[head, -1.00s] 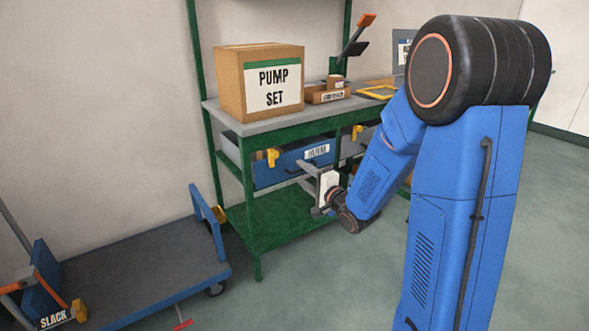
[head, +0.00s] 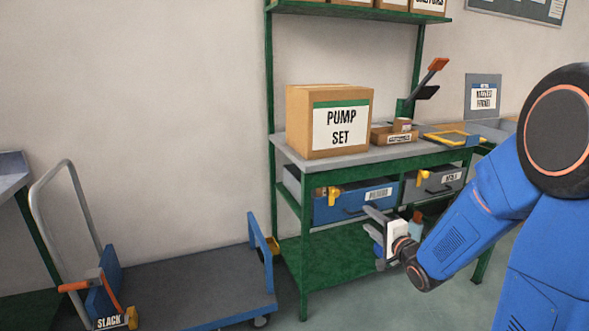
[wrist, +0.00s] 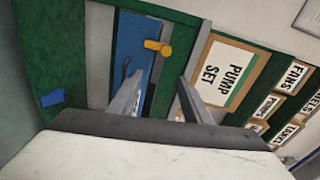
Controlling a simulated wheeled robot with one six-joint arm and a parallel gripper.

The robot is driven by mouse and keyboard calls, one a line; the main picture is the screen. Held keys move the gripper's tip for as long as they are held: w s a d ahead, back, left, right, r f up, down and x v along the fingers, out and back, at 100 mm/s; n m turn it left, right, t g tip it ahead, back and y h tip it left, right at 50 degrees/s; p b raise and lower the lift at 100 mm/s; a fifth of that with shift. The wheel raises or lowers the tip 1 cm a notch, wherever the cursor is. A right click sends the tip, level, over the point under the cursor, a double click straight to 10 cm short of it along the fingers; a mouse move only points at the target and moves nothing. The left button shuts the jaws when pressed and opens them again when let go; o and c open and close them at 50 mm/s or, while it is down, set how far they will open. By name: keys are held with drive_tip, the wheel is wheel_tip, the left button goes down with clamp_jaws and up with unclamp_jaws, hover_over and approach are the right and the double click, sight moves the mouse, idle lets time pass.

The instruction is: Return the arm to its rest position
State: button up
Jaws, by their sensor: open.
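My gripper (head: 376,224) is at the end of my blue arm, in front of the workbench, at about the height of its drawers. It is open and empty; in the wrist view its two grey fingers (wrist: 157,97) stand apart with nothing between them. Beyond the fingers, the wrist view shows a blue drawer (wrist: 130,50) with a yellow latch (wrist: 158,47). The arm is bent, with its forearm slanting down to the left from the large black joint. The gripper hides part of the bench's lower right side.
The green workbench (head: 290,195) carries a PUMP SET box (head: 300,122), a small carton tray (head: 392,137) and a yellow frame (head: 447,138). A flat blue cart (head: 190,285) stands to the left, with a SLACK-labelled device (head: 112,322) on it. Open floor shows at lower right.

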drive_tip(key=s+d+r+n+g+h, duration=0.1)
drive_tip(key=s+d+n+g+h, duration=0.15)
drive_tip(key=s, duration=0.35)
drive_tip(key=s+d+r+n+g+h, duration=0.1)
drive_tip(key=s+r+n+g+h, duration=0.15)
drive_tip(key=s, duration=0.35)
drive_tip(key=s+a+n+g, duration=0.1)
drive_tip(key=s+n+g, duration=0.2)
drive_tip(key=s, duration=1)
drive_tip(key=s+a+f+n+g, duration=0.1)
drive_tip(key=s+n, duration=0.4)
drive_tip(key=s, duration=0.8)
drive_tip(key=a+g, duration=0.1)
drive_tip(key=g, duration=0.1)
drive_tip(key=shift+a+f+n+g+y, duration=0.2)
drive_tip(key=shift+f+n+g+y, duration=0.1)
drive_tip(key=shift+n+g, duration=0.1)
drive_tip(key=shift+s, duration=0.1)
